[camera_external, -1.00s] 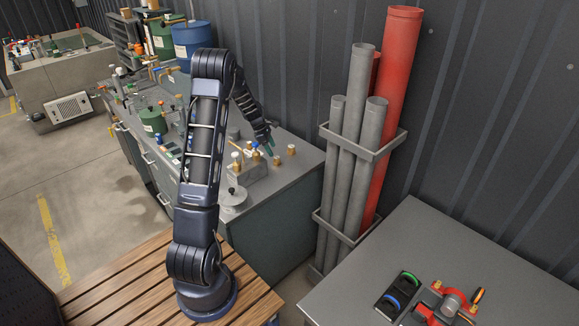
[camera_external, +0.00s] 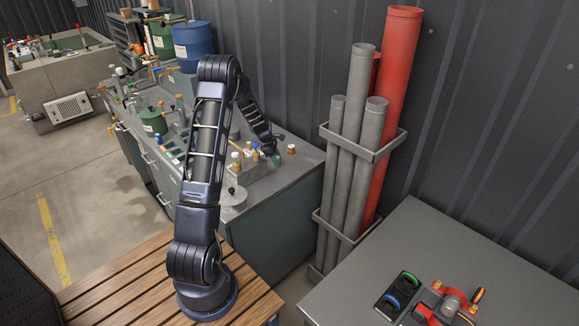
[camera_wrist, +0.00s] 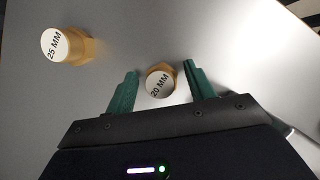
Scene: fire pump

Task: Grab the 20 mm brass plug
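The 20 mm brass plug (camera_wrist: 160,81) stands on the grey bench top, its white "20 MM" label facing my wrist camera. My gripper (camera_wrist: 160,80) is open, with one green finger on each side of the plug. A gap shows between the plug and each finger, wider on the right. A second brass plug labelled "25 MM" (camera_wrist: 66,46) stands apart to the upper left in the wrist view. In the external view my gripper (camera_external: 275,158) is low over the bench, and its fingers hide the 20 mm plug there.
Vertical grey and red pipes (camera_external: 357,150) stand in a rack right of the bench.

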